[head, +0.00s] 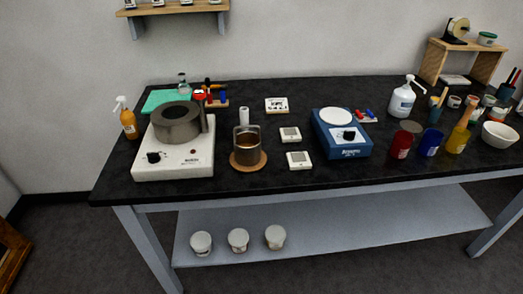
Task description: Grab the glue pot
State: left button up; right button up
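A small metal pot with brown liquid in it, which looks like the glue pot (247,137), stands upright on a round wooden coaster (235,162) near the front edge of the black-topped table. It is right of a white heater (175,167) with a thick dark ring-shaped vessel (160,131) on top. A narrow upright part shows at the right side of that vessel. Neither of my grippers is in view.
Two small white devices (299,160) (290,134) lie just right of the pot. A white cylinder (244,117) stands behind it. A blue hotplate (343,146), colored cups (401,145) and bottles are on the table (300,185). The table's front strip is clear.

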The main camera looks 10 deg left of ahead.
aim_at(247, 145)
jog(key=i+j, duration=0.15)
jog(key=j, duration=0.2)
jog(key=i+j, duration=0.15)
jog(key=j, duration=0.2)
jog(key=i+j+z, duration=0.1)
jog(key=j, duration=0.25)
jog(key=i+j, duration=0.4)
jog(key=j, duration=0.3)
jog(key=z, duration=0.05)
